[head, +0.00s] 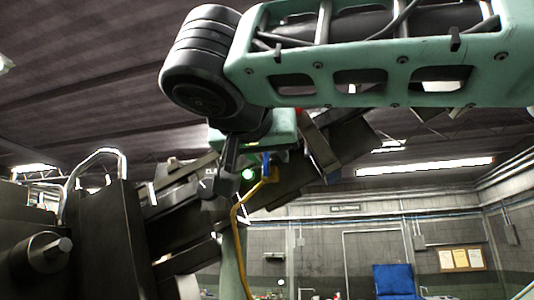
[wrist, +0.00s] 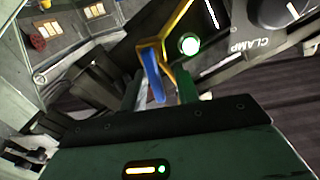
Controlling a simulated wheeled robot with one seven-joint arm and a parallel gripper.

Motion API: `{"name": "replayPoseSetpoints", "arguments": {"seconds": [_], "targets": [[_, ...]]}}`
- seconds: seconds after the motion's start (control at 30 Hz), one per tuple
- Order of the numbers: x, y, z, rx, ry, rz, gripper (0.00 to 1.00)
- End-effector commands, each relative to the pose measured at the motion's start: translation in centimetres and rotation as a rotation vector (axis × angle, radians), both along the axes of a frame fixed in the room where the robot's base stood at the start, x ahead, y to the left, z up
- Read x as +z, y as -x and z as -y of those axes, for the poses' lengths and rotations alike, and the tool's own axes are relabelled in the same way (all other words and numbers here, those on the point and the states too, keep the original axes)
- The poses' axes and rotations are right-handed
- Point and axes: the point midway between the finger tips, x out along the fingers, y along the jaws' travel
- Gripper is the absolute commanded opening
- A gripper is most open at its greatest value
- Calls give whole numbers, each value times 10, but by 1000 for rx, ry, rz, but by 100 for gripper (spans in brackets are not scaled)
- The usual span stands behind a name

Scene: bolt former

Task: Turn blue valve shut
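The blue valve is a small blue lever (wrist: 153,72) beside a yellow pipe (wrist: 178,28) in the wrist view. In the head view the blue lever (head: 265,163) shows small near the centre, at the top of the yellow pipe (head: 237,215). My gripper (wrist: 162,92) is open. One finger is left of the lever and a green finger is right of it, with the lever's near end between them and gaps visible. In the head view my arm hides much of the gripper; contact cannot be told.
A lit green lamp (wrist: 189,45) is close beside the lever. A dark panel marked CLAMP with a knob (wrist: 290,12) is at upper right in the wrist view. Dark machine parts (head: 105,235) fill the left of the head view. A blue chair (head: 394,280) stands far back.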

Motion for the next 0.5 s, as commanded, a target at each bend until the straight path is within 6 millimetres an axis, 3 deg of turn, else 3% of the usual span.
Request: {"name": "replayPoseSetpoints", "arguments": {"seconds": [0.17, 0.3, 0.5], "targets": [[0, 0, 0, 0, 0, 0, 31], [0, 0, 0, -1, 0, 0, 0], [0, 0, 0, -1, 1, 0, 0]]}}
